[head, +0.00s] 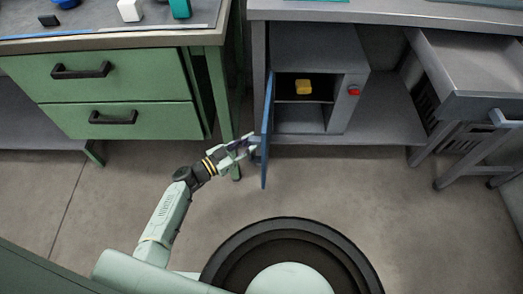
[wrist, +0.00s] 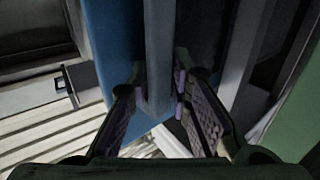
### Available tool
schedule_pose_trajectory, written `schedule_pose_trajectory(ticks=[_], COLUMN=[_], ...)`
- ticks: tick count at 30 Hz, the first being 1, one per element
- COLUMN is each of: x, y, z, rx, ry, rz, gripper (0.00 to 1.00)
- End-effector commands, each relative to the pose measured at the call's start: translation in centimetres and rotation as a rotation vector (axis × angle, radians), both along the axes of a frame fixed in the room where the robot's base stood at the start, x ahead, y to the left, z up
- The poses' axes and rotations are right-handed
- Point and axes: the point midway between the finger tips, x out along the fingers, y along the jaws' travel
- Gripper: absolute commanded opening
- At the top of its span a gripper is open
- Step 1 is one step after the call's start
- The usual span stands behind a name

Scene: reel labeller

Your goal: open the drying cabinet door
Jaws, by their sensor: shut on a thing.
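The drying cabinet (head: 355,66) is a grey box under the grey bench in the head view. Its blue door (head: 267,135) stands swung wide open at the cabinet's left side, seen almost edge-on, and the inside is exposed. My gripper (head: 250,146) is at the door's left face, low down. In the wrist view, my gripper (wrist: 168,92) has its fingers on both sides of a grey upright handle bar (wrist: 157,50), shut on it. The blue door (wrist: 108,35) shows behind the bar.
A yellow block (head: 304,87) lies on the cabinet's inner shelf. A red button (head: 353,91) is on the cabinet's front right. A green drawer unit (head: 120,88) stands to the left, close to my gripper. A grey drawer (head: 470,75) hangs open at right. The floor in front is clear.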

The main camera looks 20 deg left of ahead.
Motion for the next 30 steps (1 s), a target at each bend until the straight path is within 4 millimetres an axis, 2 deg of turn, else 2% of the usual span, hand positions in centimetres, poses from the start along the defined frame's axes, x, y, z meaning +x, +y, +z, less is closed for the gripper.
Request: schedule_pose_trajectory(ticks=[7,21,22,30], x=[0.2,0.1,0.1,0.1], y=[1.8,2.1,2.1,2.1], z=[-0.2,0.0,0.0,-0.1], rx=[0.001,0.0,0.0,0.001], ry=[0.002,0.002,0.002,0.002], rz=[0.004,0.005,0.005,0.005], gripper=[0.0,0.0,0.18,0.36])
